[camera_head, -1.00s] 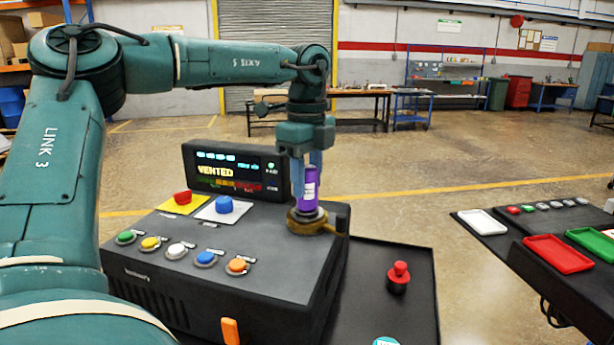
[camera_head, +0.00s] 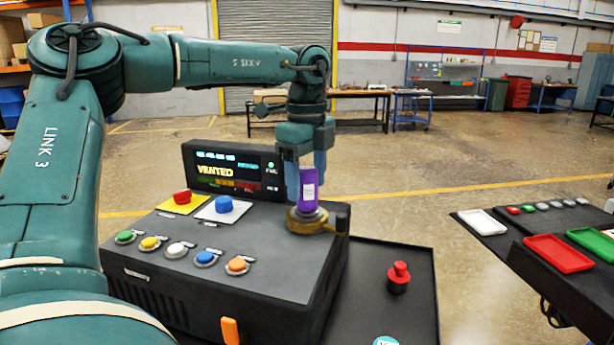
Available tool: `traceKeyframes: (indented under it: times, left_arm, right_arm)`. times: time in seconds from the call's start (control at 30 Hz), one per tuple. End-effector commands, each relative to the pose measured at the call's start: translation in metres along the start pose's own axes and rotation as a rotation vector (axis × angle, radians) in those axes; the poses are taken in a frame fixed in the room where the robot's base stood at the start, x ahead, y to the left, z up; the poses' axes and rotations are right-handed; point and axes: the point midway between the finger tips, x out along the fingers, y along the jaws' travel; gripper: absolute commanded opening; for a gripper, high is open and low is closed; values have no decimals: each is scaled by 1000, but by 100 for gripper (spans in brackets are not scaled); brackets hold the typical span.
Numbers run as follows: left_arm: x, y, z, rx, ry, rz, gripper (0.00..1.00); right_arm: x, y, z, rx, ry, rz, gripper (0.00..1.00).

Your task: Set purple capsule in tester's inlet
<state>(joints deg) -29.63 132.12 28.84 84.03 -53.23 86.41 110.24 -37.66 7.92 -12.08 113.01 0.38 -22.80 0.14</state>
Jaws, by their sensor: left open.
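The purple capsule (camera_head: 308,189), with a white label, stands upright at the round inlet (camera_head: 307,222) on top of the dark tester (camera_head: 265,262). How deep its lower end sits cannot be seen. My left gripper (camera_head: 306,175) points down at the capsule from above. Its fingers are open, one showing left of the capsule and one behind it to the right. The tester's screen (camera_head: 236,171) reads "VENTED". My right gripper is not in view.
Red (camera_head: 182,197) and blue (camera_head: 223,204) buttons sit on the tester's top, with several coloured buttons along its front. A red emergency-stop knob (camera_head: 399,272) stands right of it. A side table with red (camera_head: 558,253) and green trays is at the right.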

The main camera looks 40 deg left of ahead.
Motion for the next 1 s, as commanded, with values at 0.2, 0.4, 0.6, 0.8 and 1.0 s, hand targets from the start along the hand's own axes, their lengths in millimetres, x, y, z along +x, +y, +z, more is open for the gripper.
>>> traceKeyframes:
  times: [0.2,0.4,0.6,0.8,1.0]
  left_arm:
    - [-12,-1,0,-1,-3,-2,60]
    - [-54,-1,0,-2,-4,-6,60]
    - [-99,-1,0,-2,-2,-4,60]
    - [-126,0,0,-1,-1,-2,60]
    - [-132,0,0,1,0,-1,60]
  right_arm:
    - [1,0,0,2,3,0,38]
    - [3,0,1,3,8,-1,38]
    - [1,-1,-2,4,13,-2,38]
    - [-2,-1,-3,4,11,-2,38]
    - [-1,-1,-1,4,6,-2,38]
